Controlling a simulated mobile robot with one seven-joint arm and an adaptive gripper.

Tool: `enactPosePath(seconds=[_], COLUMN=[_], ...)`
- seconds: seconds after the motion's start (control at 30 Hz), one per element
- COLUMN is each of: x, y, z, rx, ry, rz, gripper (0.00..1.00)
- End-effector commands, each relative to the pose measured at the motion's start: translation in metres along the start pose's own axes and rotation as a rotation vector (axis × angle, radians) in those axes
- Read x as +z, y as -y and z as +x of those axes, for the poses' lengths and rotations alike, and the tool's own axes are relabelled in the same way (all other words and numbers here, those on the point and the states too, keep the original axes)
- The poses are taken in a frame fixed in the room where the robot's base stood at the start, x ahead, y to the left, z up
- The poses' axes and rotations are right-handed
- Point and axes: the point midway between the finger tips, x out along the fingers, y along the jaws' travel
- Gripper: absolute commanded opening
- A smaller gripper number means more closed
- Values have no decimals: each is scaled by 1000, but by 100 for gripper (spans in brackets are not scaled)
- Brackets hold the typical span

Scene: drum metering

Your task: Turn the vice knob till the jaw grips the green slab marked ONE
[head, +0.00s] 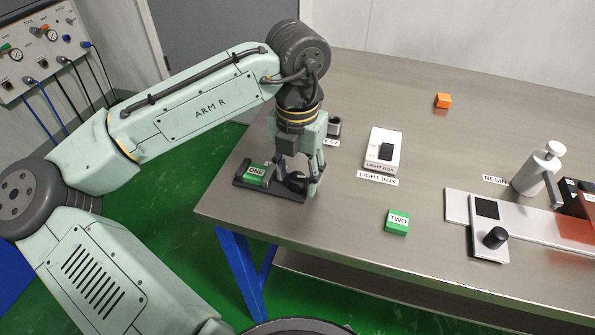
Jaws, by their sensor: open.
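The green slab marked ONE (255,175) lies in the dark vice (279,192) near the table's left front corner. My gripper (302,186) points down over the right part of the vice. Its fingers are open, one on each side of a dark round part that looks like the vice knob (296,179). I cannot tell whether the fingers touch the knob. The jaw is partly hidden, so any gap between it and the slab is unclear.
A green slab marked TWO (397,222), a light box (382,150) and an orange block (443,100) stand on the table (345,255). A small grey cylinder (334,126) stands just behind my gripper.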

Motion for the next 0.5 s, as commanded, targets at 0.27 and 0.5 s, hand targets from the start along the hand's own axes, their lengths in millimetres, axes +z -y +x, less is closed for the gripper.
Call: enactPosePath(seconds=[0.27,0.5], x=[1,1], y=[0,1], z=[-9,-56], rx=[1,-2], ry=[1,3], rz=[0,1], gripper=[46,46])
